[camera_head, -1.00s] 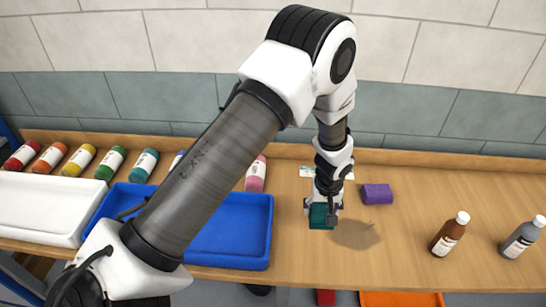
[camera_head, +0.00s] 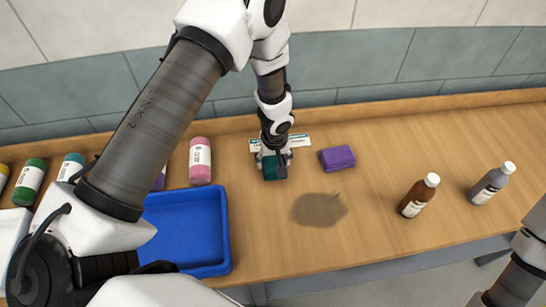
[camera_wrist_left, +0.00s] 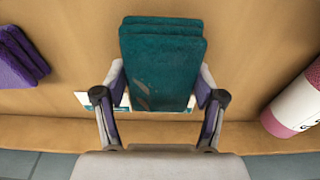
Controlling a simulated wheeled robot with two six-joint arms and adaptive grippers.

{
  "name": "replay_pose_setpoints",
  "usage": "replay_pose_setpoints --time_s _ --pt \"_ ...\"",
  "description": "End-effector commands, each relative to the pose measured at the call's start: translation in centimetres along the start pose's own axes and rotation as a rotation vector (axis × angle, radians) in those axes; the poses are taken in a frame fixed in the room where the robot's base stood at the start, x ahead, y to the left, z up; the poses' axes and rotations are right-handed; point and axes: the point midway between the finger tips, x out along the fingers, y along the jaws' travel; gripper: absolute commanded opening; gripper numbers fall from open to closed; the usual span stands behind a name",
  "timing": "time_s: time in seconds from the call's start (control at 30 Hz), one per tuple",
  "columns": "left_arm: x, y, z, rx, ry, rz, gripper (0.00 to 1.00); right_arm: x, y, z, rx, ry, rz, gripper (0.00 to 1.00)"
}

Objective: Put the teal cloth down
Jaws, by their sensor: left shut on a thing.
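The teal cloth (camera_head: 275,172) is a folded, layered block in the grip of my left gripper (camera_head: 274,160). In the left wrist view the cloth (camera_wrist_left: 162,60) sits between the two fingers, which close on its sides. It is over the wooden counter (camera_head: 262,235), in front of a white label strip (camera_head: 299,142) with teal print. I cannot tell whether its underside touches the counter. My right gripper is out of view; only part of my right arm shows at the lower right.
A purple cloth (camera_head: 337,158) lies right of the teal one. A brown stain (camera_head: 319,209) is on the counter in front. A brown bottle (camera_head: 418,195) and a grey bottle (camera_head: 493,183) stand right. A blue tray (camera_head: 222,240) and a pink bottle (camera_head: 200,161) are left.

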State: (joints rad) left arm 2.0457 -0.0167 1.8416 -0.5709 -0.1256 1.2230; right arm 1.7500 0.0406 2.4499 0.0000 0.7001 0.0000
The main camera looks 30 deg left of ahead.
Motion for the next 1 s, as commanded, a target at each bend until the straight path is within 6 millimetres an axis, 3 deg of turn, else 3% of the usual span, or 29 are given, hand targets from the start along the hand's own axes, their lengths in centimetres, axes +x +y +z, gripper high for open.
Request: replay_pose_setpoints --time_s 0.03,0.3,0.33,0.4,0.77,0.87,1.0 --pt "1.4 0.0 0.3 -0.002 0.000 0.000 0.32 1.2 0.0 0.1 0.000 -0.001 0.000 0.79" --pt "1.2 0.1 0.3 -0.002 0.000 0.001 0.32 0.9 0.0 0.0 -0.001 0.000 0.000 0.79" --pt "1.2 0.1 0.3 -0.002 0.000 0.001 0.73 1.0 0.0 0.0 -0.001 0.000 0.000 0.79" --pt "1.2 0.1 0.3 -0.002 0.000 0.001 0.95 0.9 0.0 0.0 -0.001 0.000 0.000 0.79" --pt "0.9 0.1 0.2 -0.002 0.000 0.001 0.95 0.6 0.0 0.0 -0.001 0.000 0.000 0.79" --pt "-0.1 0.1 0.2 -0.003 0.002 0.001 0.95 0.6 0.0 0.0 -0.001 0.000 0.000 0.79" --pt "-3.2 0.1 0.1 -0.004 0.005 0.003 0.95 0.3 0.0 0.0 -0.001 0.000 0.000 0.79"
